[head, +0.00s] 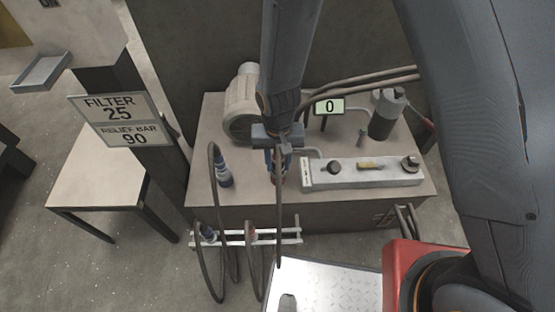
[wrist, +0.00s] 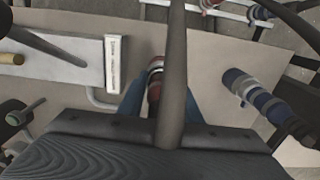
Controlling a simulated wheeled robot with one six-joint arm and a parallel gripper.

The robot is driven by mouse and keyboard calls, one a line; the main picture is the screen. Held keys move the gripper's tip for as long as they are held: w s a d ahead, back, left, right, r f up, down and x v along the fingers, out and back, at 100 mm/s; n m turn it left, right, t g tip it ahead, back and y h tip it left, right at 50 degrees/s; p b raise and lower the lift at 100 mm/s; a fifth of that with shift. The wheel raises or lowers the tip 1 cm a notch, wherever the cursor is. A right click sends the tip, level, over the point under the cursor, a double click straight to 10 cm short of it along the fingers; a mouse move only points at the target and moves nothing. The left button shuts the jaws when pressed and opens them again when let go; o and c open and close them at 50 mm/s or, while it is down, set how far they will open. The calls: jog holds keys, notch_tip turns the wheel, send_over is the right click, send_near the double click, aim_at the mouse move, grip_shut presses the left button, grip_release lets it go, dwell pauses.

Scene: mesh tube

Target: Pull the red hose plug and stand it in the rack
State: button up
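My gripper (head: 279,170) points down over the front of the bench, its blue fingers on either side of the red hose plug. In the wrist view the red hose plug (wrist: 154,88) shows between the fingertips, with red and pale bands. Its dark hose (wrist: 173,60) runs up past the camera and hides part of the plug and the right finger. Whether the fingers touch the plug is hidden. The rack (head: 277,237) is a pale rail on the bench front. It holds a blue plug (head: 207,233) at left and another reddish plug (head: 252,233) near its middle.
A blue-banded plug (head: 223,174) with a hose stands on the bench left of my gripper; it also shows in the wrist view (wrist: 255,97). A valve block (head: 345,180) lies close at right. A pump (head: 241,103) and a display reading 0 (head: 329,106) stand behind. Hoses loop down in front.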

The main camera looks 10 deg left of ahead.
aim_at(278, 152)
grip_shut()
jog(key=shift+r, duration=0.1)
jog(key=shift+r+p, duration=2.85)
jog(key=shift+r, duration=0.1)
